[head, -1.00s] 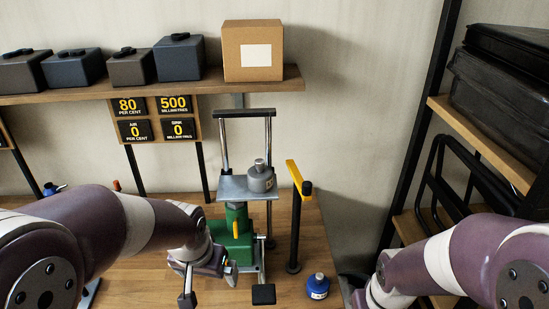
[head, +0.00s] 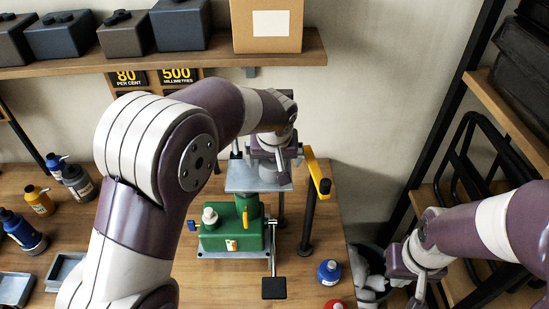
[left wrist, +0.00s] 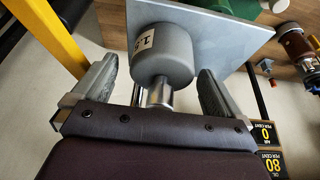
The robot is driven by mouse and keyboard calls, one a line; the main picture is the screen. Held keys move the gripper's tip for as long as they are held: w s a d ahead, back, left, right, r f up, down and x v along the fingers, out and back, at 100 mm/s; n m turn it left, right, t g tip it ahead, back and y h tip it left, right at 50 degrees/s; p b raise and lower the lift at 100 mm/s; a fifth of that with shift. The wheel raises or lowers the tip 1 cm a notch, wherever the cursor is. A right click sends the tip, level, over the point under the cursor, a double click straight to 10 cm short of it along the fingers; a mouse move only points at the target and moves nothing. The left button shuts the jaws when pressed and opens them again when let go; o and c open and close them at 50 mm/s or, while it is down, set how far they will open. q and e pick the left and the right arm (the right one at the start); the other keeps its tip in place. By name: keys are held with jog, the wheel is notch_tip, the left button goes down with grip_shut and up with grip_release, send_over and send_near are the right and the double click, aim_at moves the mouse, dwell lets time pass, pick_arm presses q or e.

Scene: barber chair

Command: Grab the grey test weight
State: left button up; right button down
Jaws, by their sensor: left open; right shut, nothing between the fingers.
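The grey test weight (left wrist: 162,52), a cylinder with a metal knob and a white label, sits on the flat grey plate (left wrist: 225,35) in the left wrist view. The plate also shows in the head view (head: 245,182), on the green stand (head: 232,235). My left gripper (left wrist: 157,75) is open, with a finger on either side of the weight and its knob. Gaps show between the fingers and the weight. In the head view, my left gripper (head: 272,150) largely hides the weight. My right gripper (head: 418,290) is shut and empty, low at the right, away from the stand.
A yellow-topped black post (head: 316,185) stands just right of the plate. A blue bottle (head: 329,272) and a red one (head: 335,304) are at the table's right front. A shelf (head: 180,68) with a cardboard box (head: 267,25) is behind.

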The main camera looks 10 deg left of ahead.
pick_arm(q)
jog(key=shift+w+f, duration=0.2)
jog(key=shift+f, duration=0.25)
jog(key=shift+s+a+f, duration=0.1)
jog(key=shift+f, duration=0.2)
jog(key=shift+s+f, duration=0.15)
jog(key=shift+w, duration=0.25)
jog(key=c, duration=1.7)
jog(key=shift+w, duration=0.1)
grip_shut()
pick_arm(e)
jog(key=shift+s+r, duration=0.3)
jog(key=shift+r, duration=0.5)
